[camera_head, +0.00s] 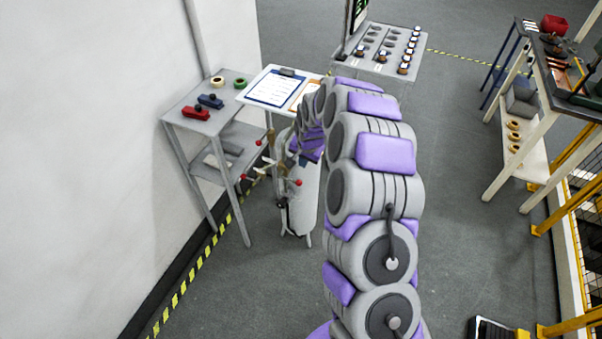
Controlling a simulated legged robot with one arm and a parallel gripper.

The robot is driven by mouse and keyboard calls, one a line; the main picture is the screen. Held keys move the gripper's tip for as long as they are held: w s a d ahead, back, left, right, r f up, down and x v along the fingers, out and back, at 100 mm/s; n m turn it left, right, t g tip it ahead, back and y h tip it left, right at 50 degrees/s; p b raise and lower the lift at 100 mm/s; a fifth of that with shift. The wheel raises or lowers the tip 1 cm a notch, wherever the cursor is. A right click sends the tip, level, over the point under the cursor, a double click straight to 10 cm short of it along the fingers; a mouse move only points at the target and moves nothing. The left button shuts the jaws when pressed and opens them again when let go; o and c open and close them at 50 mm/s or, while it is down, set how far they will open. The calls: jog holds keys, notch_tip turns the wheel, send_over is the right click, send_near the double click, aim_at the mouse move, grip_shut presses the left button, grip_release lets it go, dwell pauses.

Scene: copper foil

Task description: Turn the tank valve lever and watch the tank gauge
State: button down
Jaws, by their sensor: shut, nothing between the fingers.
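A grey upright tank (304,205) stands on the floor left of my arm, beside the small side table. Thin valve parts with red ball ends show at its top, one red ball (299,182) at the front and others to the left. My arm arches over from the right and ends at the tank's top. My gripper (291,162) is there, small and partly hidden among the valve parts, and shut with nothing held. I cannot tell whether it touches the lever. The gauge face cannot be made out, and my arm hides part of the tank's right side.
A grey side table (178,112) with red and blue blocks and tape rolls stands left against the wall. A clipboard (275,88) lies on a white stand behind the tank. A cart (375,72) stands behind my arm, shelving (535,120) at right.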

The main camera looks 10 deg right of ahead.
aim_at(299, 181)
jog(key=b+x, duration=0.3)
jog(key=x, duration=1)
jog(key=shift+d+f, duration=0.1)
jog(key=shift+f, duration=0.25)
